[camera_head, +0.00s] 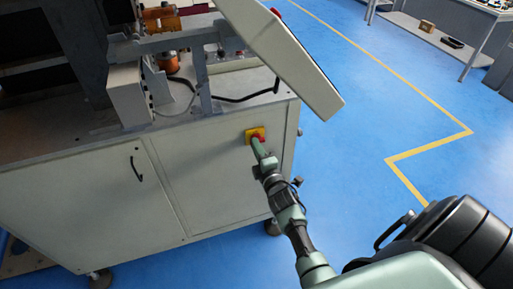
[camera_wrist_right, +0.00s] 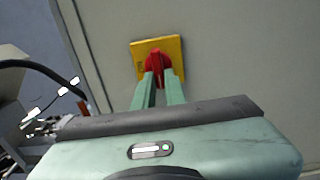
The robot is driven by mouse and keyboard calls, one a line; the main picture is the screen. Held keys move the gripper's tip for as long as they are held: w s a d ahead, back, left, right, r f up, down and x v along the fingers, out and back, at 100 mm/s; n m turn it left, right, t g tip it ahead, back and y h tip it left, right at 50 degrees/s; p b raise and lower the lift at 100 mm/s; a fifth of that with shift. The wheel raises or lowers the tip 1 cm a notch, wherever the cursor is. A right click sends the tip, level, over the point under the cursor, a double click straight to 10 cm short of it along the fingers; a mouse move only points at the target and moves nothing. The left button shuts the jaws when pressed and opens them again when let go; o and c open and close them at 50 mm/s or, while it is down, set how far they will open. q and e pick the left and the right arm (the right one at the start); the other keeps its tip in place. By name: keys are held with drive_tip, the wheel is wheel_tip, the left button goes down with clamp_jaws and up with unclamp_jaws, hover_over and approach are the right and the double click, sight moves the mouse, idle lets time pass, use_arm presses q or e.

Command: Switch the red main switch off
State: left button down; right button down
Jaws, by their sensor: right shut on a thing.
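The red main switch (camera_head: 260,138) sits on a yellow square plate (camera_head: 250,134) on the front panel of the coil winder cabinet, near its right edge. In the right wrist view the red knob (camera_wrist_right: 154,62) stands upright on the yellow plate (camera_wrist_right: 174,45). My right gripper (camera_head: 259,148) reaches the switch from the front. In the wrist view its two green fingers (camera_wrist_right: 158,80) are closed on the red knob, one on each side, and hide part of it. My left gripper is not in view.
The grey cabinet (camera_head: 90,205) has a door with a black handle (camera_head: 136,168). A tilted panel (camera_head: 285,60) overhangs the cabinet's right end. Blue floor (camera_head: 360,130) with a yellow line lies open to the right. A table with shelf (camera_head: 430,35) stands far right.

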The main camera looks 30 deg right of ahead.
drive_tip(key=shift+f, duration=0.1)
drive_tip(key=c, duration=1.5)
unclamp_jaws()
drive_tip(key=shift+o, duration=0.2)
drive_tip(key=v, duration=0.8)
drive_tip(key=shift+b, duration=0.35)
drive_tip(key=shift+w+a, duration=0.1)
drive_tip(key=s+a+f+m+g+y, duration=0.1)
drive_tip(key=s+a+f+m+g, duration=0.2)
drive_tip(key=f, duration=0.7)
drive_tip(key=s+a+f+m+g+y, duration=0.15)
drive_tip(key=s+a+f, duration=0.35)
drive_tip(key=f, duration=0.5)
drive_tip(key=s+a+f+m+g+y, duration=0.15)
drive_tip(key=s+f+g, duration=0.3)
drive_tip(key=f, duration=0.55)
drive_tip(key=s+f+m+g, duration=0.2)
drive_tip(key=s+f, duration=0.3)
drive_tip(key=s, duration=0.5)
drive_tip(key=s+f+m+g, duration=0.2)
drive_tip(key=s+f, duration=0.3)
drive_tip(key=s, duration=0.6)
drive_tip(key=s+a+f+m+g, duration=0.1)
drive_tip(key=s+f, duration=0.4)
drive_tip(key=s, duration=0.5)
drive_tip(key=m+g, duration=0.1)
drive_tip(key=g, duration=0.1)
drive_tip(key=shift+s+f+m+g, duration=0.2)
drive_tip(key=shift+m+g, duration=0.1)
drive_tip(key=shift+m, duration=0.1)
